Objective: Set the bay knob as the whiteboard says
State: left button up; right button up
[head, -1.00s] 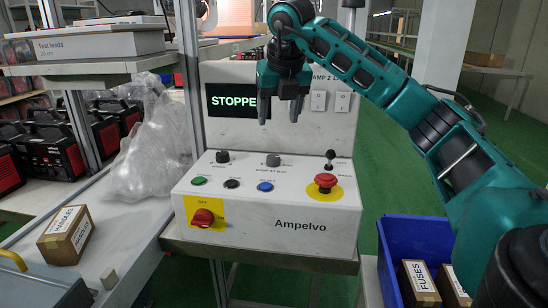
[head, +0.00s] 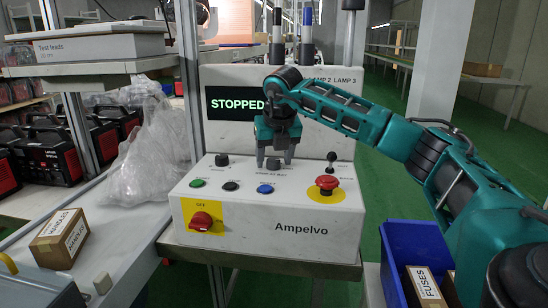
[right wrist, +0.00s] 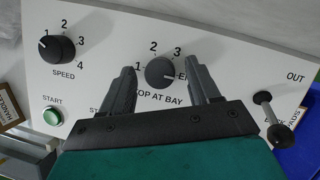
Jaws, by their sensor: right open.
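The dark round bay knob (right wrist: 160,72) sits on the white Ampelvo control panel (head: 250,210), with marks 1, 2, 3 and a partly covered "E..." mark around it. Its pointer seems to face the 1 side. In the head view the knob (head: 273,164) shows between my fingertips. My right gripper (head: 275,158) is open above the panel. In the right wrist view the gripper (right wrist: 161,78) has one finger on each side of the knob, with gaps visible. Part of the "STOP AT BAY" label is hidden by a finger. No whiteboard is visible. My left gripper is not in view.
The speed knob (right wrist: 57,47) and green start button (right wrist: 53,117) are left of the bay knob. A small lever (right wrist: 270,116) and red emergency button (head: 327,184) are on the right. A red switch (head: 201,221) is in front. The display (head: 237,103) reads STOPPED.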

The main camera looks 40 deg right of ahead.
jog(key=c, duration=1)
jog(key=shift+d+r+n+y+p, duration=0.15)
jog(key=shift+n+y+p, duration=0.3)
jog(key=shift+n+p, duration=0.6)
jog(key=shift+a+r+n+y+p, duration=0.1)
jog(key=shift+n+y+p, duration=0.35)
jog(key=shift+n+p, duration=0.6)
jog(key=n+y+p, duration=0.1)
jog(key=n+p, duration=0.1)
jog(key=n, duration=0.1)
jog(key=shift+d+n+t+p, duration=0.15)
jog(key=shift+n+t+p, duration=0.15)
jog(key=shift+n+p, duration=0.1)
jog(key=shift+n+y+p, duration=0.3)
jog(key=shift+n, duration=0.1)
jog(key=shift+f+n+y+p, duration=0.1)
jog(key=shift+n+y+p, duration=0.3)
jog(key=shift+n+p, duration=0.65)
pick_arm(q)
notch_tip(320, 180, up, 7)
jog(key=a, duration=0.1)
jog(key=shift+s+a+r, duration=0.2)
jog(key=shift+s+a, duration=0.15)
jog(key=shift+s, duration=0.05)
pick_arm(e)
jog(key=shift+n, duration=0.45)
jog(key=shift+d+f, duration=0.1)
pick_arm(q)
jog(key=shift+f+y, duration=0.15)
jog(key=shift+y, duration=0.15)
